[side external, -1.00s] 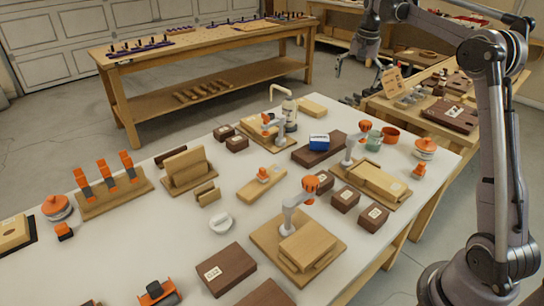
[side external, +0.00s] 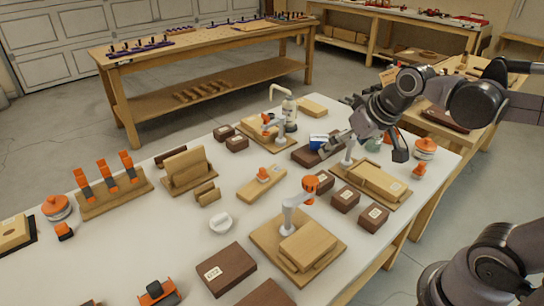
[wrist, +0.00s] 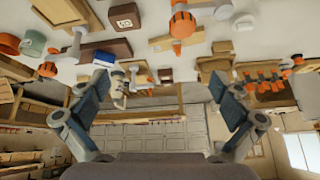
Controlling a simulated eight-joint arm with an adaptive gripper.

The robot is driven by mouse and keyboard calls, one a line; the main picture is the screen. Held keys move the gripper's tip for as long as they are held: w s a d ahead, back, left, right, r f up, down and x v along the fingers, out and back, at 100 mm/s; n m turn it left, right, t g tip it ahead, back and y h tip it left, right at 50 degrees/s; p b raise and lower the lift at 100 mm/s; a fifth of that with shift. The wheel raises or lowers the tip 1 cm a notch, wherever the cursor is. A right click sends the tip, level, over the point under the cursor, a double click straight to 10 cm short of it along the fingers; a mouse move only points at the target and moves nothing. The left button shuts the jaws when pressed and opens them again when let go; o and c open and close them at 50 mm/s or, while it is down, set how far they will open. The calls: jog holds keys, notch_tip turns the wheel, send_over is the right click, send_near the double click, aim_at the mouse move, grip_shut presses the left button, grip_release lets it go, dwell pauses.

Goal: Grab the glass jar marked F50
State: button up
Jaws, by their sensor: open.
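Two squat glass jars with orange lids show in the side view. One jar (side external: 425,149) stands near the far right corner of the bench, the other jar (side external: 56,207) at the left end. No F50 marking is legible on either. My gripper (side external: 368,150) is over the right part of the bench, left of the right-hand jar and apart from it. In the wrist view my gripper (wrist: 162,115) has its fingers spread wide with nothing between them. It covers part of the blue-topped block and the ground near it.
White tabletop is bare around the front centre (side external: 190,240).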

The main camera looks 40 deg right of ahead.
jog(key=s+a+f+n+t, duration=0.1)
jog(key=s+a+f+n, duration=0.1)
jog(key=s+a+f, duration=0.1)
jog(key=shift+s+f+y, duration=0.3)
jog(key=shift+s+f, duration=0.4)
jog(key=shift+f, duration=0.05)
jog(key=c, duration=0.4)
jog(key=shift+o, duration=0.2)
jog(key=shift+w, duration=0.1)
